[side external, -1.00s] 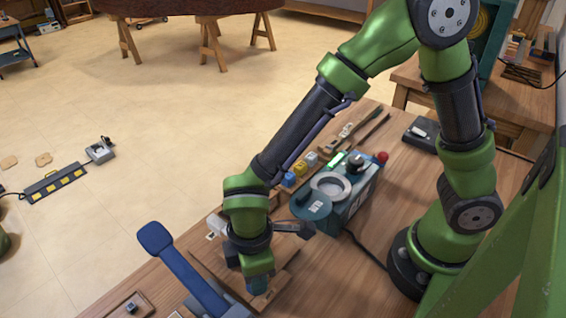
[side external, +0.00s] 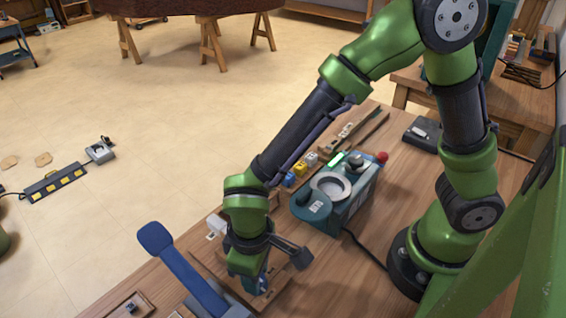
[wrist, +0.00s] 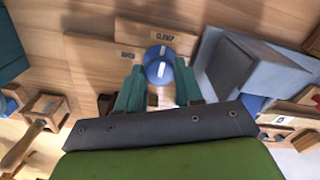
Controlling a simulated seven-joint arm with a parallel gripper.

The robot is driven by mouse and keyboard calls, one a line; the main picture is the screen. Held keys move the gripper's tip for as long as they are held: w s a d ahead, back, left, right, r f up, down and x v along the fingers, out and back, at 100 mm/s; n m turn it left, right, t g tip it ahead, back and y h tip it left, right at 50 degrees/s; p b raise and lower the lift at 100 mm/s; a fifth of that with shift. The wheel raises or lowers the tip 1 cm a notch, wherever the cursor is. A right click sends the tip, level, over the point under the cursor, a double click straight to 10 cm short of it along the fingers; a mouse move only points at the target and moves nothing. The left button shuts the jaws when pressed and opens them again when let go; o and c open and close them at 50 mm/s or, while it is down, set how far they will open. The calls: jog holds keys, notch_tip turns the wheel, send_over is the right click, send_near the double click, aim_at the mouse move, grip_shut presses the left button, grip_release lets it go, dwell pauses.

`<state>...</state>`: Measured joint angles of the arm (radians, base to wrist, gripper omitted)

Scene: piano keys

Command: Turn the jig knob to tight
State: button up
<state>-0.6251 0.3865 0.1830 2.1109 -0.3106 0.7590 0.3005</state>
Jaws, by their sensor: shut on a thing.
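The jig knob (wrist: 158,66) is a round blue knob with a white line across its top, set on a wooden board (wrist: 190,42). In the wrist view the line runs nearly straight up the picture. My gripper (wrist: 159,72) has its two teal fingers on either side of the knob and is shut on it. In the side view my gripper (side external: 260,284) is low at the board, hiding most of the knob.
A blue lever-like arm (side external: 182,268) on a grey-blue block stands close left of my gripper. A teal box with a round ring (side external: 332,187) stands behind to the right. Small coloured blocks (side external: 300,170) sit beyond.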

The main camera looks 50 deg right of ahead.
dwell(0.4)
jog(key=o, duration=1)
jog(key=shift+o, duration=0.2)
jog(key=shift+r, duration=0.1)
notch_tip(320, 180, up, 17)
jog(key=d+r+m+t+y, duration=0.1)
jog(key=d+r+m+t, duration=0.1)
jog(key=d, duration=0.8)
jog(key=s+d+r+m+t+y, duration=0.1)
jog(key=d+m+t, duration=0.4)
jog(key=d, duration=0.6)
jog(key=shift+d+r+m, duration=0.3)
jog(key=shift+r+m, duration=0.2)
jog(key=shift+m, duration=0.2)
